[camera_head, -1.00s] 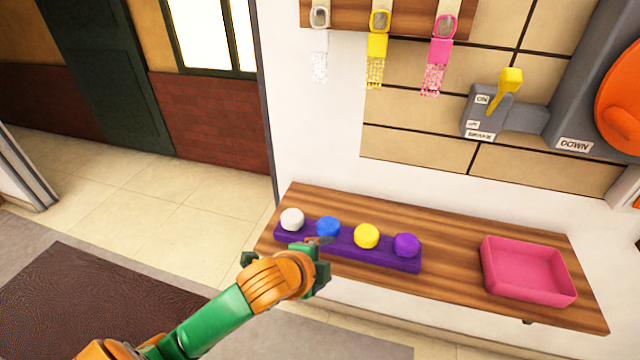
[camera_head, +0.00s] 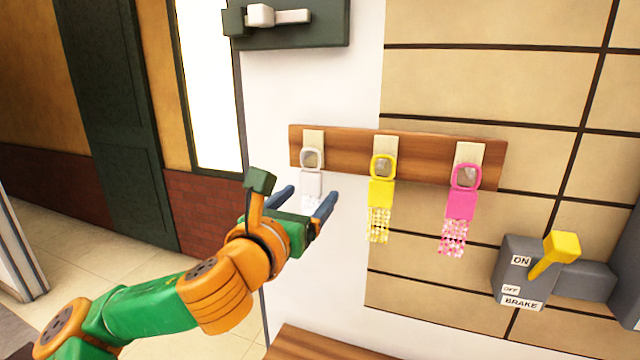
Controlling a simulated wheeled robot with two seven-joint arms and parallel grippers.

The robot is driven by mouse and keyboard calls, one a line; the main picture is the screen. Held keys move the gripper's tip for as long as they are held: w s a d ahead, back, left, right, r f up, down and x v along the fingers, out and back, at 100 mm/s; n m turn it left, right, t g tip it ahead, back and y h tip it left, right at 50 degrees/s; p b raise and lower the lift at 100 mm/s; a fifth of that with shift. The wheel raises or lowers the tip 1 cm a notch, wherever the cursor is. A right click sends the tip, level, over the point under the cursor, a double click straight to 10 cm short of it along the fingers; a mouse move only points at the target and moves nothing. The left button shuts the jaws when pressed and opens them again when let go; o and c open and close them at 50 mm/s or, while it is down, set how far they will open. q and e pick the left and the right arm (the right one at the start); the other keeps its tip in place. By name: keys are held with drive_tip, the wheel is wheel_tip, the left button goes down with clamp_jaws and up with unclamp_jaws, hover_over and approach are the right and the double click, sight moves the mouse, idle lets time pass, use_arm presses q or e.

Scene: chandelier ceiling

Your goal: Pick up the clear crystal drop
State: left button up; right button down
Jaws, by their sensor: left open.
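The clear crystal drop (camera_head: 311,188) hangs at the left end of a wooden wall rack (camera_head: 340,147), with a pale ring at its top and whitish beads below. My left gripper (camera_head: 305,200) is open in front of it, its two dark fingers apart on either side of the drop in the picture. The gripper hides the drop's lower beads. I cannot tell whether the fingers touch it. My right gripper is not in view.
A yellow drop (camera_head: 381,195) and a pink drop (camera_head: 460,205) hang to the right on the same rack. A brake box with a yellow lever (camera_head: 555,252) is at the right. A dark wall fixture (camera_head: 320,30) is above. A wooden shelf edge (camera_head: 310,345) shows below.

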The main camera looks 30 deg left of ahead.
use_arm(q)
drive_tip(key=shift+s+d+r+p, duration=0.1)
drive_tip(key=shift+s+r+p, duration=0.3)
drive_tip(key=shift+r+p, duration=0.45)
drive_tip(key=w+a+f+p, duration=0.1)
drive_tip(key=w, duration=0.5)
drive_tip(key=shift+a+f+p, duration=0.3)
drive_tip(key=shift+p, duration=0.05)
drive_tip(key=shift+s+r, duration=0.1)
drive_tip(key=shift+s, duration=0.05)
drive_tip(key=shift+c, duration=1)
clamp_jaws()
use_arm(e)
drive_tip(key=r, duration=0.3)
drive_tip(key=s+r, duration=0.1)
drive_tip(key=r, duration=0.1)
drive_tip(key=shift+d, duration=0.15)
